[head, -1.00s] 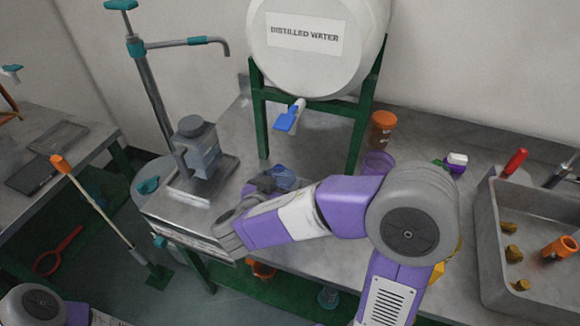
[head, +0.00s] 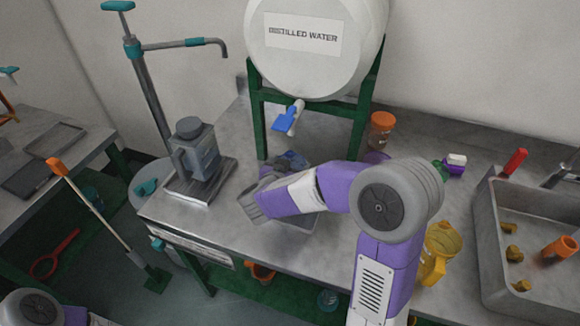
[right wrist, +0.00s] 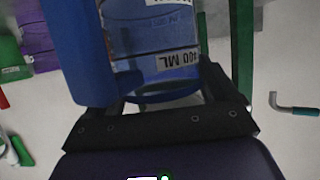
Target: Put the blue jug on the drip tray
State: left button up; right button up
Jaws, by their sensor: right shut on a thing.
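The blue jug (right wrist: 155,40) is see-through, with a solid blue handle (right wrist: 85,45) and a volume label that appears upside down in the right wrist view. My right gripper (right wrist: 165,100) is shut on it. In the head view only a small blue part of the jug (head: 293,160) shows behind my right gripper (head: 262,195), near the water tank's stand; its base is hidden, so I cannot tell if it touches the table. A flat grey tray (head: 183,190), probably the drip tray, is at the left end of the table with a grey lidded container (head: 198,152) on it. My left gripper is out of view.
The distilled water tank (head: 310,65) sits on a green stand (head: 258,125), with a blue-handled tap (head: 287,120) in front. A grey sink (head: 490,260) is at far right.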

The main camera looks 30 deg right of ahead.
jog(key=shift+f+b, duration=0.15)
jog(key=shift+b, duration=0.2)
jog(key=o, duration=1.2)
jog(key=shift+r+p, duration=0.2)
jog(key=shift+p, duration=0.2)
jog(key=v, duration=1.2)
jog(key=shift+p, duration=0.35)
